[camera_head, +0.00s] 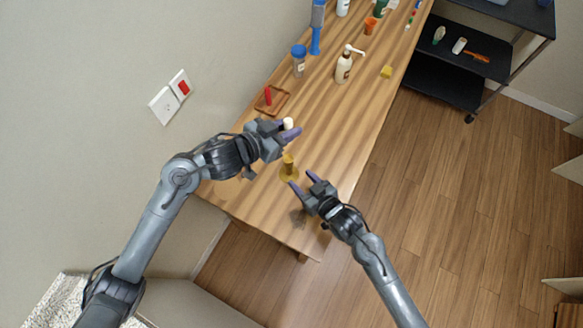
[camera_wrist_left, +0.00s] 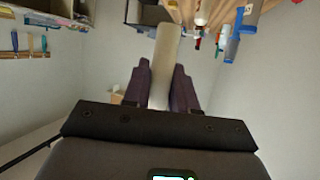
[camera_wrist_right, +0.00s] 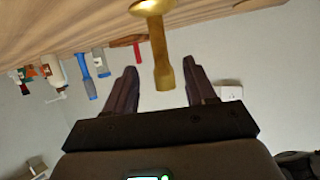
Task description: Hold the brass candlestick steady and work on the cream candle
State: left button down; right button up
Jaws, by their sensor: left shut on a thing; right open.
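The cream candle (camera_head: 288,123) is in my left gripper (camera_head: 293,131), which is shut on it above the table. In the left wrist view the candle (camera_wrist_left: 165,62) is a long pale stick between the two fingers. The brass candlestick (camera_head: 289,168) stands on the table near its front end, below the candle in the head view and apart from it. My right gripper (camera_head: 303,180) is open beside the candlestick. In the right wrist view the candlestick (camera_wrist_right: 160,58) lies between the open fingertips, with a clear gap on both sides.
The wooden table (camera_head: 325,125) runs away along the wall. A dark cart (camera_head: 450,65) is at the right.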

aim_at(291, 169)
jog(key=x, duration=0.8)
jog(key=shift+w+a+f, duration=0.1)
jog(key=shift+w+a, duration=0.1)
jog(key=shift+w, duration=0.1)
grip_shut()
pick_arm(q)
jog(key=shift+f+n+y, duration=0.3)
jog(key=shift+f+n, duration=0.1)
jog(key=shift+f, duration=1)
jog(key=shift+f+t, duration=0.3)
jog(key=shift+f, duration=0.05)
